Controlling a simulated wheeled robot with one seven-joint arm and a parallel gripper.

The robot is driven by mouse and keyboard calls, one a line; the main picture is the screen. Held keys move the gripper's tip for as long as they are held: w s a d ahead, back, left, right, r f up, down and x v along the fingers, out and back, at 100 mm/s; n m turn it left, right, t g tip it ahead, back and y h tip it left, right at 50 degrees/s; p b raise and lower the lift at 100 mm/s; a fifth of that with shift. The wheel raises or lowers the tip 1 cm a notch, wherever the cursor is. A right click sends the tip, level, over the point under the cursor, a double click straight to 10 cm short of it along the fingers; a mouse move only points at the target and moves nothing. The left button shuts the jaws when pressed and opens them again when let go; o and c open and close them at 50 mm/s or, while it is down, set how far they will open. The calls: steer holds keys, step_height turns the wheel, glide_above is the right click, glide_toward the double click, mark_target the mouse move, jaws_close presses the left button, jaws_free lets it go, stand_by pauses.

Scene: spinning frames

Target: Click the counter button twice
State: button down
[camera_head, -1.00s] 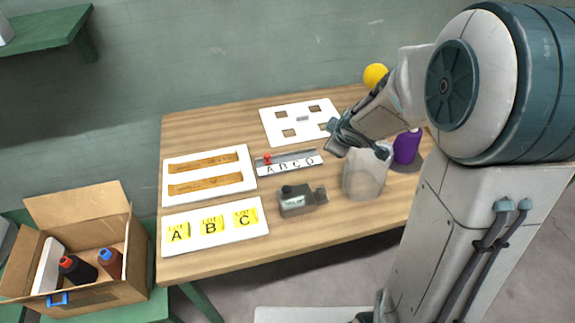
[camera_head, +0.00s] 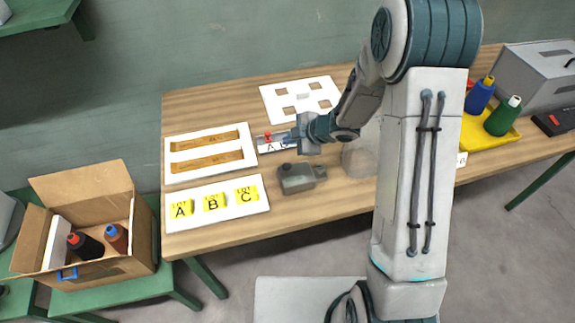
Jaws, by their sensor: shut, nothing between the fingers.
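The counter (camera_head: 298,180) is a small dark grey box with a display and a side lug, standing near the front edge of the wooden table. Its dark button (camera_head: 285,167) is on its top left. My gripper (camera_head: 291,139) is shut and empty. In the picture it shows just above and behind the counter, over the right part of the lettered slider rail, and it appears apart from the counter. My gripper hides the rail's right letters. The exact height of the fingertips is hard to tell.
A slider with a red knob (camera_head: 267,138) lies left of my gripper. A white card with lots A, B, C (camera_head: 217,222) lies left of the counter. A pale translucent container (camera_head: 358,160) stands right of it, partly behind my arm. A holed white board (camera_head: 322,88) lies behind.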

mark_target(290, 167)
steer(key=shift+f+b, duration=3.95)
steer(key=shift+f, duration=0.45)
steer(key=shift+f, duration=0.4)
steer(key=shift+f+b, duration=0.65)
steer(key=shift+b, duration=0.1)
steer(key=shift+r, duration=0.1)
steer(key=shift+r+p, duration=1)
steer(key=shift+p, duration=0.1)
step_height(290, 167, up, 5)
steer(key=p, duration=0.5)
